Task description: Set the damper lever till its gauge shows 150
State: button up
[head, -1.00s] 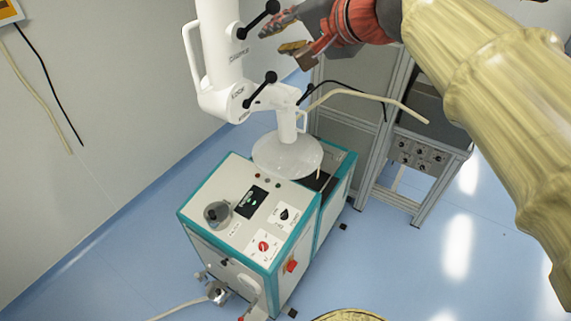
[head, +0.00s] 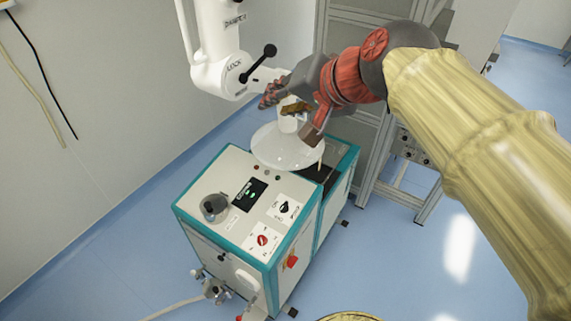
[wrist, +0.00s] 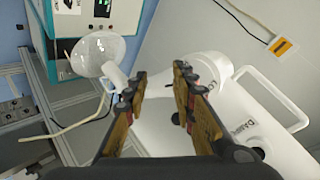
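The white jointed arm of the machine carries a "DAMPER" label (head: 235,20) at the top of the head view. The damper lever itself is out of the head view, above its top edge. A black lever with a ball end (head: 258,64) sits beside the "LOCK" label, lower on that arm. My gripper (head: 287,118) is to the right of and below this lever, over the white hood (head: 275,150). In the wrist view my gripper (wrist: 160,75) is open, with nothing between its fingers. The damper label (wrist: 240,130) shows at right there, with a small dark part below it. No gauge reading is legible.
The white and teal console (head: 185,215) stands below with a dark display (head: 249,193), a grey knob (head: 214,207) and dials. A metal frame rack (head: 375,195) stands behind. The wall is at left; blue floor (head: 400,270) is open at right.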

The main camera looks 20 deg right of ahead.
jog(key=s+f+n+g+b, duration=0.1)
jog(key=s+f+b, duration=0.3)
jog(key=f, duration=0.6)
jog(key=shift+s+a+f+n, duration=0.15)
jog(key=shift+a+f+n, duration=0.15)
jog(key=shift+n, duration=0.2)
jog(key=s+f+n+g+h+b, duration=0.1)
jog(key=s+f+b, duration=0.2)
jog(key=f, duration=0.5)
jog(key=s+d+f+n+g+b, duration=0.1)
jog(key=s+f+b, duration=0.3)
jog(key=f, duration=0.5)
jog(key=s+f+n+g+h+b, duration=0.1)
jog(key=s+f+b, duration=0.3)
jog(key=f, duration=0.4)
jog(key=shift+s+d+f+n+h+b, duration=0.15)
jog(key=shift+d+f+n+h+b, duration=0.15)
jog(key=shift+n+b, duration=0.5)
